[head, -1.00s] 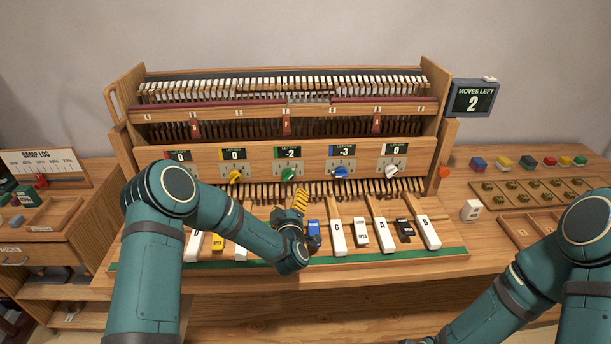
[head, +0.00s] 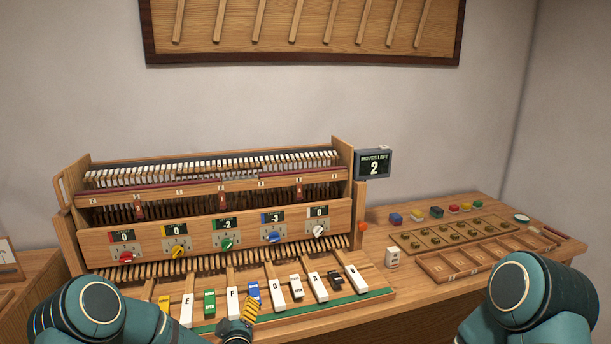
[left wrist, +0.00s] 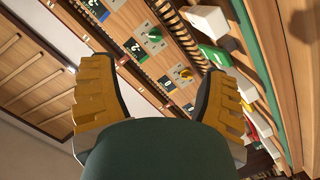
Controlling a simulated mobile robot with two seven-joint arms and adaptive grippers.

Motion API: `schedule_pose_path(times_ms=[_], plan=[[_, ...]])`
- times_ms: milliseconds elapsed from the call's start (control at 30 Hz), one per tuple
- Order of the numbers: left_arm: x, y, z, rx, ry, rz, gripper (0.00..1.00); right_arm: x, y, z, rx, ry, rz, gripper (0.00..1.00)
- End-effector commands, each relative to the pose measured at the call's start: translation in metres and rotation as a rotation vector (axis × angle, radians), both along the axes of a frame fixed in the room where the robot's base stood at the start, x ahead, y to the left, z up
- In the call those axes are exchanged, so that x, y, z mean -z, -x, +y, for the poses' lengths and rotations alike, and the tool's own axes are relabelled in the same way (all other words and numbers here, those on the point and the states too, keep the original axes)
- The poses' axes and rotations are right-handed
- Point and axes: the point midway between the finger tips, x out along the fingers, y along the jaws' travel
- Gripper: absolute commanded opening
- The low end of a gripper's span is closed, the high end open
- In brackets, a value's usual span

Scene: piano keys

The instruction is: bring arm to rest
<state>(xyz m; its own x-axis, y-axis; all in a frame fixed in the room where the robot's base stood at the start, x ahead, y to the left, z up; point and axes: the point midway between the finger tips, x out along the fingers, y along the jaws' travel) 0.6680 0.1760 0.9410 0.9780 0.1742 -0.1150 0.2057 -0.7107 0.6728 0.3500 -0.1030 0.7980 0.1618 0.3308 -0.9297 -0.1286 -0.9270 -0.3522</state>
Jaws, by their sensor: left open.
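My left gripper (head: 249,310) shows its yellow ribbed fingers low in the head view, in front of the F and G keys. In the left wrist view its fingers (left wrist: 160,92) are spread wide, with nothing between them. My left arm (head: 95,312) enters at the bottom left. My right arm (head: 525,300) is at the lower right, and its gripper is outside the picture. The piano mechanism (head: 215,222) stands on the bench, with a row of white and coloured keys (head: 278,298) in front. I cannot tell whether the left gripper touches a key.
A row of knobs (head: 228,243) sits under small number displays. A screen (head: 373,164) reads "MOVES LEFT 2". Coloured blocks (head: 437,212) and a wooden tray (head: 470,262) lie on the bench at the right. A wooden rack (head: 300,30) hangs on the wall.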

Motion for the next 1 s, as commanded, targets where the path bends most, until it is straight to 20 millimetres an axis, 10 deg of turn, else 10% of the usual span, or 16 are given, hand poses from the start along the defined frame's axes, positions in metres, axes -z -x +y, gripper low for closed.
schedule_pose_path(times_ms=[267, 600, 1000], plan=[[0.084, 0.096, -0.056, 0.358, -0.061, 0.466, 0.76, 0.000, -0.001, 0.000, 0.000, -0.001, -0.002, 0.47], [0.140, 0.278, -0.077, 0.738, -0.093, 1.051, 0.76, 0.000, -0.001, 0.000, -0.001, 0.000, -0.001, 0.47], [0.142, 0.319, -0.076, 0.809, -0.088, 1.171, 0.76, 0.000, -0.001, 0.000, -0.001, 0.000, -0.001, 0.47]])
